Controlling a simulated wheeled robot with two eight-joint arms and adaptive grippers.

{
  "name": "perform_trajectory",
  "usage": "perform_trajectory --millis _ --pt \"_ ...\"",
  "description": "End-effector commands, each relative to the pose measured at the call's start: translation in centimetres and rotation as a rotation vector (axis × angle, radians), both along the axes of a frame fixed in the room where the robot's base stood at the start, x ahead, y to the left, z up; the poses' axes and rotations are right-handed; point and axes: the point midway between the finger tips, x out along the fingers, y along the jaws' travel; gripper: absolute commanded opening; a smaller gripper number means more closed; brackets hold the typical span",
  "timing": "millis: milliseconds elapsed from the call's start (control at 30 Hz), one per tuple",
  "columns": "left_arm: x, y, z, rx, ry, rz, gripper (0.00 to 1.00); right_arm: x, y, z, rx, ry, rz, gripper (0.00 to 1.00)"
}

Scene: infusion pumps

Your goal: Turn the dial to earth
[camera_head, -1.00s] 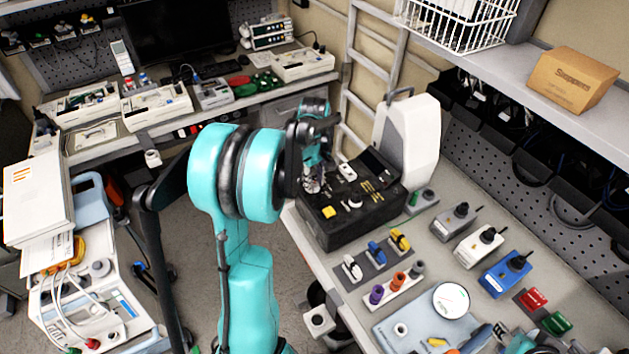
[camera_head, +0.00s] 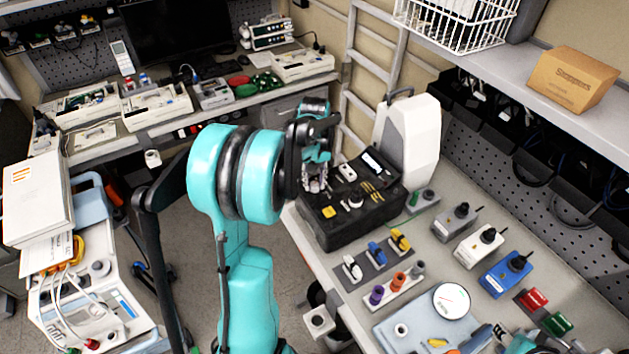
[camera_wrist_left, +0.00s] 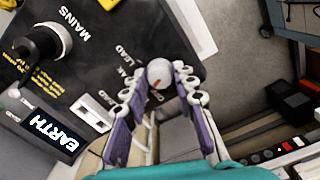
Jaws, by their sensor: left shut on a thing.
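The dial (camera_wrist_left: 160,73) is a small round pale knob with a red mark, on the black top of the tester case (camera_wrist_left: 115,45). In the left wrist view my left gripper (camera_wrist_left: 159,84) is shut on it, a purple-and-white finger on each side. Words near the dial include LEAD; one is partly covered. The tester's display (camera_wrist_left: 52,130) reads EARTH in white. In the head view my left gripper (camera_head: 316,186) reaches down onto the left part of the tester (camera_head: 340,232) and hides the dial. My right gripper is not clearly visible.
A black knob (camera_wrist_left: 38,45) stands by the word MAINS. The tester's white lid (camera_head: 411,140) stands upright behind it. Coloured clips (camera_head: 376,252) and small boxes (camera_head: 506,273) lie on the bench to the right. Teal and grey parts at the bottom right edge are unclear.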

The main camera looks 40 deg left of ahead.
Motion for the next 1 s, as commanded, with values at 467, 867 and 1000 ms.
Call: perform_trajectory --millis 467,867,1000 --pt "0.0 -0.1 -0.1 -0.001 0.001 -0.009 0.35 0.0 0.0 0.0 0.0 0.0 0.0 0.4" --pt "0.0 0.0 0.2 -0.001 0.001 -0.008 0.48 0.0 0.0 0.0 0.0 0.0 0.0 0.4" --pt "0.0 0.0 1.9 0.0 0.0 -0.008 0.48 0.0 0.0 0.0 0.0 0.0 0.0 0.4"
